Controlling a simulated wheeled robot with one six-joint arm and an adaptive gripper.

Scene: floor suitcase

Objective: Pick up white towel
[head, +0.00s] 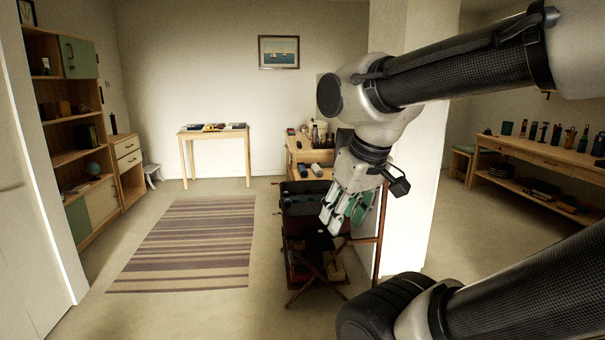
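My gripper (344,213), with green and light grey fingers, points down in the middle right of the head view. It hangs in front of or over a dark open case on a folding wooden stand (312,272). I cannot tell whether its fingers are apart or together, or whether anything is between them. I cannot make out a white towel for certain. A small pale rolled thing (316,170) lies on the wooden cabinet behind the stand, too small to identify. My gripper and arm hide part of the case and cabinet.
A striped rug (190,243) lies on clear floor to the left. A small table (213,135) stands at the back wall. A tall shelf (75,110) is at the left. A white wall corner (420,180) stands close right of the gripper, with a long bench (545,155) beyond.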

